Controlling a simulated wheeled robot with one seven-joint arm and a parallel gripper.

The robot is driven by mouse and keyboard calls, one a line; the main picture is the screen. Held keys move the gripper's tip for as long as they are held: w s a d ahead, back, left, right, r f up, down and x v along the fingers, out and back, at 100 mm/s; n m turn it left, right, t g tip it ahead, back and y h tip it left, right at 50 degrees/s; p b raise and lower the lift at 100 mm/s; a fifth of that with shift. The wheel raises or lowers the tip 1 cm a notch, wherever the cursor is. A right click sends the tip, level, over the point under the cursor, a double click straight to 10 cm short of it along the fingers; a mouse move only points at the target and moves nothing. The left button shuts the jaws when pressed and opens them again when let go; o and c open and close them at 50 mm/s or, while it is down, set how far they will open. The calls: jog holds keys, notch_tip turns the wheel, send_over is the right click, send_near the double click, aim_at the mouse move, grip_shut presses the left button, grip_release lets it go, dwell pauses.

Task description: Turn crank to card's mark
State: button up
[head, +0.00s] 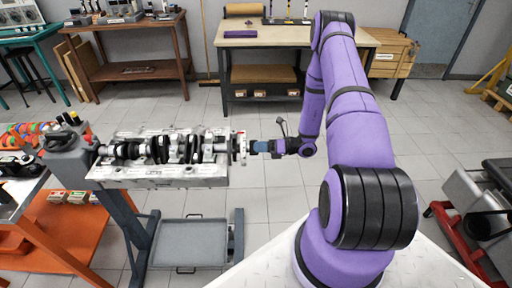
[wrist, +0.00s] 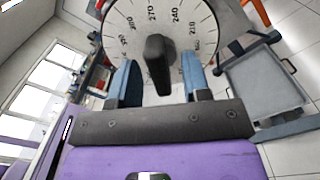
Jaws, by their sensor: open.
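The engine block with the crankshaft (head: 178,147) sits on a stand in the head view, left of centre. A pale dial (head: 240,148) is at the crank's right end. In the wrist view the dial (wrist: 202,22) shows degree numbers such as 210, 240 and 270. A black handle or knob (wrist: 157,62) sticks out from the dial toward the wrist camera. My gripper (head: 258,147) faces the dial from the right. In the wrist view my gripper (wrist: 160,85) is open, with its blue fingers on either side of the black handle. I cannot make out the card or its mark.
A grey tray (head: 188,243) is low beneath the engine block. An orange bench (head: 72,228) with parts is at the left. A workbench (head: 262,40) stands at the back. Tiled floor is free between the engine stand and the back benches.

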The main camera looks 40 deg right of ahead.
jog(key=shift+w+a, duration=0.3)
jog(key=shift+a, duration=0.2)
grip_shut()
jog(key=shift+n, duration=0.4)
jog(key=n, duration=0.2)
jog(key=shift+n, duration=0.4)
jog(key=n, duration=0.3)
jog(key=shift+s+n, duration=0.1)
jog(key=shift+n, duration=0.2)
jog(key=n, duration=0.6)
jog(key=shift+s+a, duration=0.1)
jog(key=shift+n, duration=0.4)
